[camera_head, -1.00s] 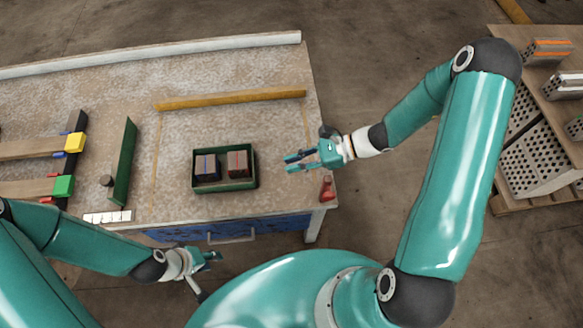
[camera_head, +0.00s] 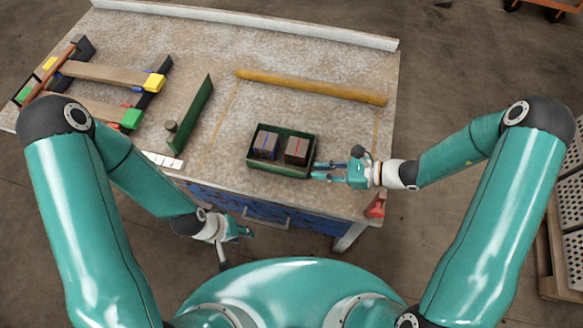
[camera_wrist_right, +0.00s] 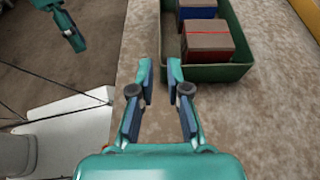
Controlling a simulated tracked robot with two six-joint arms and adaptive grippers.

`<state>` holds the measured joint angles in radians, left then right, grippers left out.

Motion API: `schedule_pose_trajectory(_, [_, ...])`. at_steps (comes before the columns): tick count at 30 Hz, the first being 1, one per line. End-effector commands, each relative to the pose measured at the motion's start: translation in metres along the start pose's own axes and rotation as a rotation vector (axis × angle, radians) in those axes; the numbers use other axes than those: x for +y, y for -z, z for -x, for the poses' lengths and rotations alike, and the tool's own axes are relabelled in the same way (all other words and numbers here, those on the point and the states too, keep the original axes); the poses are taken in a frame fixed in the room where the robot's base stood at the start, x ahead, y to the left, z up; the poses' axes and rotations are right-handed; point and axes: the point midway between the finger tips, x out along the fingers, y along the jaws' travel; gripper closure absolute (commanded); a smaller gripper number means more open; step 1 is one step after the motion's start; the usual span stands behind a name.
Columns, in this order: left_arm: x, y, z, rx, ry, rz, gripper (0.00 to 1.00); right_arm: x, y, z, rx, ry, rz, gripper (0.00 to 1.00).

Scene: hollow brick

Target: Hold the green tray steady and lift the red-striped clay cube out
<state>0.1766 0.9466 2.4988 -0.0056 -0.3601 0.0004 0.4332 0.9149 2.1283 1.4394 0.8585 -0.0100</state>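The green tray (camera_head: 281,171) stands on the workbench near its front edge. Two clay cubes sit in it: the red-striped cube (camera_head: 297,149) on the right and a blue-striped cube (camera_head: 265,145) on the left. The right wrist view shows the red-striped cube (camera_wrist_right: 208,44) inside the tray (camera_wrist_right: 235,72).
A yellow bar (camera_head: 310,87) lies behind the tray. A green upright panel (camera_head: 191,113) and a wooden frame with yellow and green blocks (camera_head: 115,74) are on the left. A red object (camera_head: 376,206) is at the bench's front right corner. Bench surface between is clear.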

Motion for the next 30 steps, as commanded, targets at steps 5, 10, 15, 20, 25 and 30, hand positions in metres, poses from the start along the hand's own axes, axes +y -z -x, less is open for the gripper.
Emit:
schedule_pose_trajectory(5, [0.001, 0.000, 0.001, 0.000, 0.000, 0.000, 0.65, 0.002, 0.000, -0.038, 0.001, -0.006, 0.001, 0.84])
schedule_pose_trajectory(10, [0.001, 0.000, 0.002, 0.000, 0.000, 0.000, 0.65, 0.002, 0.000, -0.067, 0.001, -0.005, 0.002, 0.84])
schedule_pose_trajectory(15, [0.001, 0.000, 0.003, 0.000, 0.000, 0.000, 0.65, 0.001, 0.000, -0.085, 0.001, -0.002, 0.000, 0.84])
schedule_pose_trajectory(20, [0.001, 0.000, 0.003, 0.000, 0.000, 0.000, 0.65, 0.000, 0.000, -0.093, 0.001, 0.000, 0.001, 0.84])
schedule_pose_trajectory(25, [0.001, 0.000, 0.003, 0.000, 0.000, 0.000, 0.65, 0.000, 0.000, -0.093, 0.001, 0.001, 0.001, 0.84])
schedule_pose_trajectory(30, [0.001, 0.000, 0.003, 0.000, 0.000, 0.000, 0.65, 0.000, 0.000, -0.093, 0.001, 0.001, 0.001, 0.96])
